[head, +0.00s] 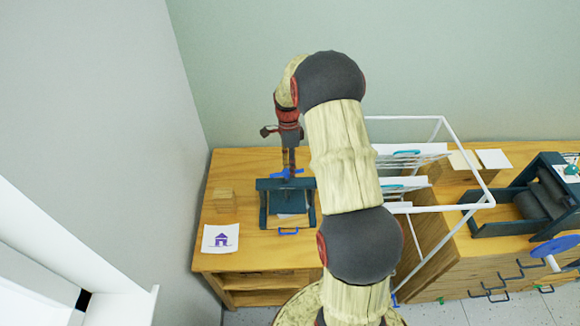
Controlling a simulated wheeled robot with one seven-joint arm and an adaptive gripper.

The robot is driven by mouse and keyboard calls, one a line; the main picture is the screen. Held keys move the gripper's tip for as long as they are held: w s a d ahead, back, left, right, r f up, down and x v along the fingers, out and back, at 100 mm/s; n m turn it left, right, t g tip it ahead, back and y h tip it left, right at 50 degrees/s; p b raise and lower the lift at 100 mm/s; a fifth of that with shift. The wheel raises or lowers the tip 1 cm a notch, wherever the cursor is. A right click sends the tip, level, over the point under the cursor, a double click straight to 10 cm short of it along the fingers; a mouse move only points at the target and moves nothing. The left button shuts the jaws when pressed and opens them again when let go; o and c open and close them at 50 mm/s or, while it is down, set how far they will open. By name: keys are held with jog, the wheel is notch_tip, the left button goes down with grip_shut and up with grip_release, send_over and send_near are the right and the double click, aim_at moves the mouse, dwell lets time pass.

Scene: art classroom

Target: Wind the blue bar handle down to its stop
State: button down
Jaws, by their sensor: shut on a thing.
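The blue bar handle (284,173) sits on top of a small dark teal press (264,203) that stands on the wooden table. My gripper (289,167) points down from above, with its fingers shut on the bar handle. The fingers cover part of the bar; its blue ends show beside them. The press has a crossbeam on two side posts, with a pale sheet (291,215) partly visible under the beam. A small blue pull handle (288,231) shows at the press's front. How far the screw is wound cannot be seen.
A wooden block stack (225,199) and a paper with a purple house (221,238) lie left of the press. A white wire rack (437,152) stands right, partly behind my arm. A roller press (527,203) with a blue wheel (554,245) is farther right.

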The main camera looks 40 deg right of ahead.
jog(key=shift+s+m, duration=0.2)
jog(key=shift+m, duration=0.8)
jog(key=c, duration=1.5)
grip_release()
jog(key=shift+r, duration=0.1)
notch_tip(320, 180, up, 12)
jog(key=w+d, duration=0.1)
jog(key=w, duration=0.1)
jog(key=shift+d+f, duration=0.15)
jog(key=shift+f, duration=0.1)
